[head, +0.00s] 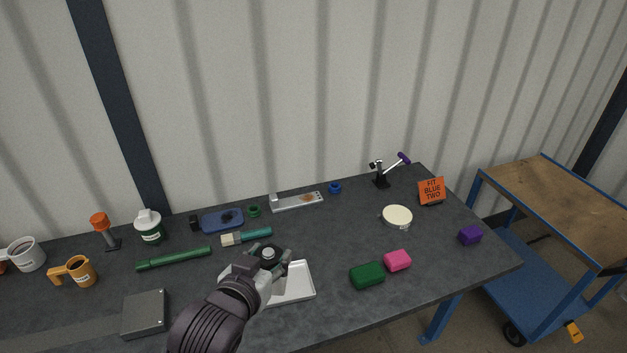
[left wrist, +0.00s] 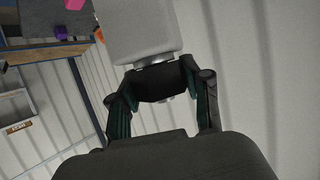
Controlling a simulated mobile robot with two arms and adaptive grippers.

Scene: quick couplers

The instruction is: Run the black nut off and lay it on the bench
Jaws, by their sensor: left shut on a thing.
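My left gripper (head: 267,262) is over the bench (head: 340,225), beside a white tray (head: 306,266). Its fingers are shut on the black nut, a dark round piece (head: 262,251) with a silvery centre. In the left wrist view, my left gripper (left wrist: 160,92) has the black nut (left wrist: 160,85) between its two fingers. A silvery collar (left wrist: 154,62) and a large pale grey body (left wrist: 143,30) show just beyond it. I cannot tell whether the nut is still threaded on. My right gripper is not in view.
A green ring (head: 254,211), a blue ring (head: 335,188), a metal bracket (head: 297,202) and a brush (head: 247,237) lie behind. Green (head: 366,276) and pink (head: 397,261) blocks sit right of the tray. An orange sign (head: 431,191) reads "FIT BLUE TWO". Bare bench lies around the round tin (head: 397,217).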

